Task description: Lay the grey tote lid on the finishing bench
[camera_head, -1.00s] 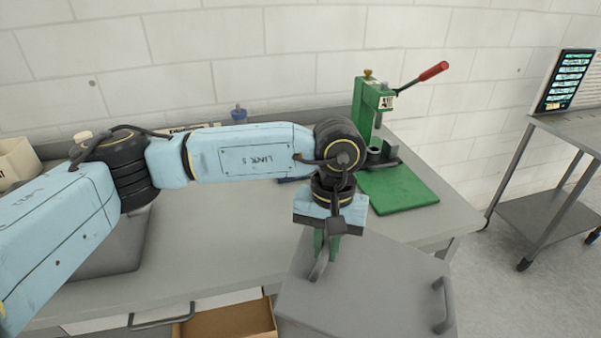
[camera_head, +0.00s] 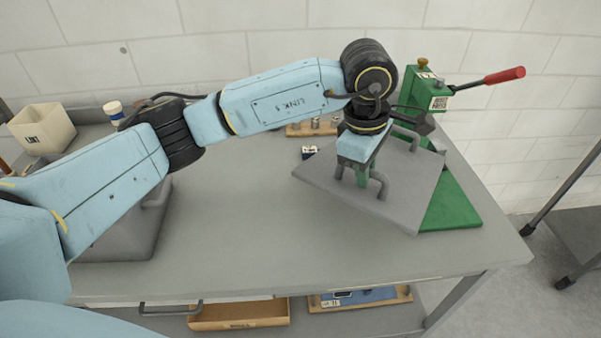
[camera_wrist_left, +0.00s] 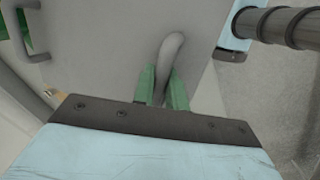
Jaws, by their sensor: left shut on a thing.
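The grey tote lid (camera_head: 405,208) is a flat square panel with two looped handles, over the right part of the grey finishing bench (camera_head: 260,225). My left gripper (camera_head: 362,178) is shut on the lid's near handle, with green fingers on both sides of it. The wrist view shows the handle (camera_wrist_left: 172,55) between the fingers (camera_wrist_left: 163,88). The lid overlaps part of the green mat in the picture; I cannot tell whether it touches the bench or mat. My right gripper is not in view.
Small parts in a wooden holder (camera_head: 300,130) sit at the back. A grey item (camera_head: 125,240) and a cream bin (camera_head: 42,130) are left. The bench's middle front is clear.

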